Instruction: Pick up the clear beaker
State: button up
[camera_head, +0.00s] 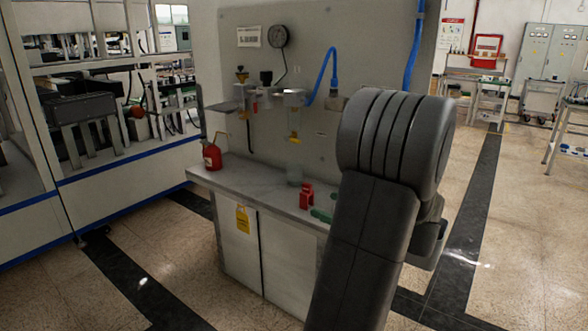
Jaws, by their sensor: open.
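A clear, see-through vessel that looks like the beaker (294,173) stands upright on the grey counter (255,183), near the back panel and below a hanging fixture with a yellow part. It is faint against the panel, so its rim is hard to make out. My dark grey arm fills the right middle of the view, in front of the counter's right part. My gripper does not show, and its place relative to the beaker cannot be told.
A red bottle (212,157) stands at the counter's left end. A red block-like object (306,196) and a green object (321,215) lie right of the beaker. A yellow tag (242,219) hangs on the cabinet front. Open floor (165,255) lies front left.

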aim_at(294, 170)
jog(key=i, duration=0.95)
